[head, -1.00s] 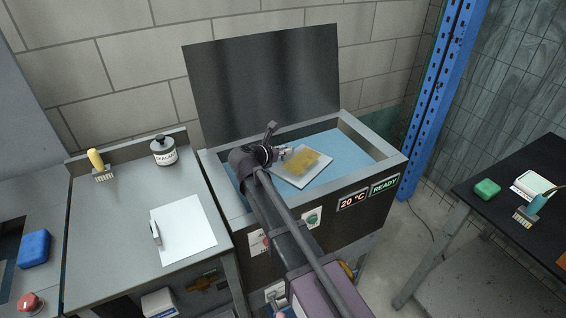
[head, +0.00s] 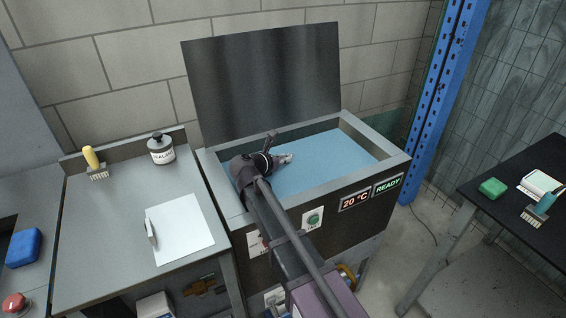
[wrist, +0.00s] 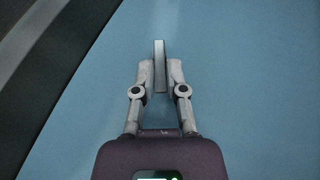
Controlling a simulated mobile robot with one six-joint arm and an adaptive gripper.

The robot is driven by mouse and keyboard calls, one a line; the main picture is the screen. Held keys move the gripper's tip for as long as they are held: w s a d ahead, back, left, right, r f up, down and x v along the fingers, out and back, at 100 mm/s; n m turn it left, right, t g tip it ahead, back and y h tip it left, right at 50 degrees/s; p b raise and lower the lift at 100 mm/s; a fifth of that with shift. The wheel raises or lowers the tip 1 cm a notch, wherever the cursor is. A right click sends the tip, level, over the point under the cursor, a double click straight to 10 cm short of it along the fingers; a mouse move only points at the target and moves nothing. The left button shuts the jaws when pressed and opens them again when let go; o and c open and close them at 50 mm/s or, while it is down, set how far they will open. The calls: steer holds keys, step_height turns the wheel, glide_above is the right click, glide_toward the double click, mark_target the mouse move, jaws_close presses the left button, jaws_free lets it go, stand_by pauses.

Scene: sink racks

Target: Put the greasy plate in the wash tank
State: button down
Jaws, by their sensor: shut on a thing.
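The wash tank (head: 377,171) stands open, with a flat blue surface inside. My gripper (head: 284,159) is down inside the tank, low at the blue surface. In the wrist view my gripper (wrist: 161,75) is shut on a thin grey edge of the plate (wrist: 159,52), which shows edge-on between the fingertips. The rest of the plate does not show in either view and appears to be below the blue surface. Its greasy face is hidden.
The raised lid (head: 262,85) stands behind the tank. A left counter holds a bottle (head: 162,150), a brush (head: 94,161) and a white sheet (head: 182,229). A blue post (head: 438,100) and a dark table (head: 530,190) are at right.

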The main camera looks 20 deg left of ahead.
steer(key=shift+f+b, duration=0.4)
steer(key=shift+b, duration=0.05)
steer(key=shift+s+d, duration=0.1)
steer(key=shift+d, duration=0.05)
stand_by(0.3)
steer(key=c, duration=0.7)
jaws_free()
steer(key=shift+s+f, duration=0.1)
steer(key=shift+d+b, duration=0.1)
steer(key=shift+b, duration=0.2)
steer(key=shift+s, duration=0.1)
